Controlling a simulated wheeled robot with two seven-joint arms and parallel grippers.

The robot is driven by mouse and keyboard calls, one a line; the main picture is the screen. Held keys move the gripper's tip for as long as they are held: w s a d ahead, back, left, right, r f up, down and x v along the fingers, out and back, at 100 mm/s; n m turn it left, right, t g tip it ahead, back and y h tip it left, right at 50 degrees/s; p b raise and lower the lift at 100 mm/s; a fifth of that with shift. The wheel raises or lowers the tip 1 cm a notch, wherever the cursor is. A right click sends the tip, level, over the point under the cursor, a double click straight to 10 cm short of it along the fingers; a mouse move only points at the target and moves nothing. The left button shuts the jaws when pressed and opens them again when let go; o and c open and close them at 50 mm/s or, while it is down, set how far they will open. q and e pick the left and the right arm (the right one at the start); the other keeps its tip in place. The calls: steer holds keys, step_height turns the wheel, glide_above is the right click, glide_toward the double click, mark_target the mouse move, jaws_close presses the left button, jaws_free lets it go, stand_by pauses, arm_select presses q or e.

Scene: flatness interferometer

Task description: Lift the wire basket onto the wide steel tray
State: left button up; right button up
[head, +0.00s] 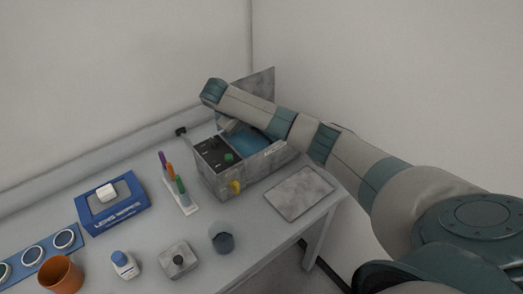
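The wide steel tray (312,183) is a flat, mottled grey rectangle lying empty on the table, right of a grey machine (212,179). The machine is an open tank with blue inside (257,145), a dark top panel and a raised lid (262,84). I cannot make out the wire basket; my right arm covers much of the tank's opening. My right arm reaches in from the lower right across the tank. My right gripper (228,124) is at the tank's back left, mostly hidden by the arm and machine, and its fingers cannot be read. My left gripper is out of view.
Left of the machine are a rack of coloured tools (180,193) and a blue wipes box (112,204). Walls stand behind and right.

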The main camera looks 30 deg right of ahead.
mark_target(261, 143)
steer(key=shift+d+f, duration=0.15)
steer(key=shift+f, duration=0.1)
steer(key=shift+s+d+f+p, duration=0.2)
steer(key=shift+d+f+p, duration=0.25)
steer(key=shift+p, duration=0.2)
steer(key=x, duration=0.1)
steer(key=p+x, duration=0.1)
steer(key=x, duration=0.1)
steer(key=shift+s+p, duration=0.2)
steer(key=shift+p, duration=0.1)
steer(key=shift+w+d+f, duration=0.1)
steer(key=shift+d+f, duration=0.1)
steer(key=shift+f, duration=0.25)
